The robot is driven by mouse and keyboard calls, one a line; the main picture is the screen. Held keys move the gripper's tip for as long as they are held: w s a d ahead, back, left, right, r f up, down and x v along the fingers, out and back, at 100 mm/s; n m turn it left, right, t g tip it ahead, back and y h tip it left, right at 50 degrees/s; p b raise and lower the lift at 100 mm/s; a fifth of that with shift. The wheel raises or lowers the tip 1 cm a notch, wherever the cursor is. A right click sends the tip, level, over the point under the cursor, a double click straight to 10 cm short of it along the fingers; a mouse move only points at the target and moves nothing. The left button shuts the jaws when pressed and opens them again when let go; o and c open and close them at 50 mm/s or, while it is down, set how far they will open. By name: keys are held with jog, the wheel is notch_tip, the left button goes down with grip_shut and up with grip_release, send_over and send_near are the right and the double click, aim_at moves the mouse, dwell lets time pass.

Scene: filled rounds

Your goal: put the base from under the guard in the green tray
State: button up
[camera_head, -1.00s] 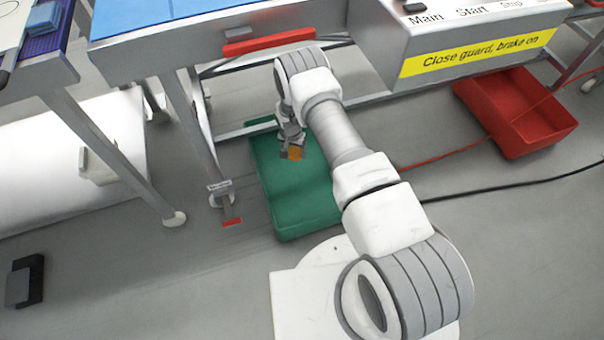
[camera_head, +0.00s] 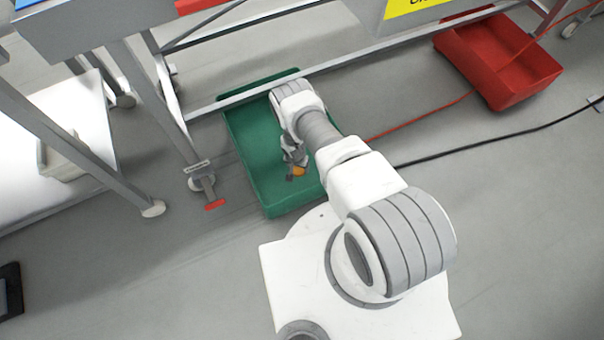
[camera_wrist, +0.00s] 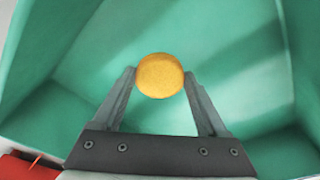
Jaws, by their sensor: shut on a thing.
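The base (camera_wrist: 160,76) is a round, golden-yellow piece between my gripper's fingertips in the wrist view. It also shows as a small orange spot (camera_head: 298,170) in the head view. My gripper (camera_head: 294,164) is shut on it and holds it over the inside of the green tray (camera_head: 247,150). In the wrist view the tray's green floor and walls (camera_wrist: 240,50) lie all around the piece. I cannot tell whether the piece touches the tray floor. The guard is not clearly in view.
A red tray (camera_head: 500,75) stands on the floor at the upper right. A table leg with a caster and red brake pedal (camera_head: 214,205) is left of the green tray. A bench rail (camera_head: 350,62) crosses above its far end. Red and black cables (camera_head: 470,145) lie right.

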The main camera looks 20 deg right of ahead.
aim_at(303, 179)
jog(key=shift+s+d+f, duration=0.65)
jog(key=shift+d+f, duration=0.15)
jog(key=shift+d, duration=0.05)
jog(key=shift+f+b, duration=1.25)
jog(key=shift+f, duration=0.55)
jog(key=shift+f, duration=0.15)
jog(key=o, duration=0.8)
jog(key=r+p, duration=0.2)
jog(key=r, duration=0.2)
jog(key=s+r+p, duration=0.1)
jog(key=r+p, duration=0.1)
jog(key=r, duration=0.2)
jog(key=a+r+p, duration=0.1)
jog(key=r+p, duration=0.1)
jog(key=r, duration=0.2)
jog(key=shift+s+r, duration=0.1)
jog(key=shift+s, duration=0.1)
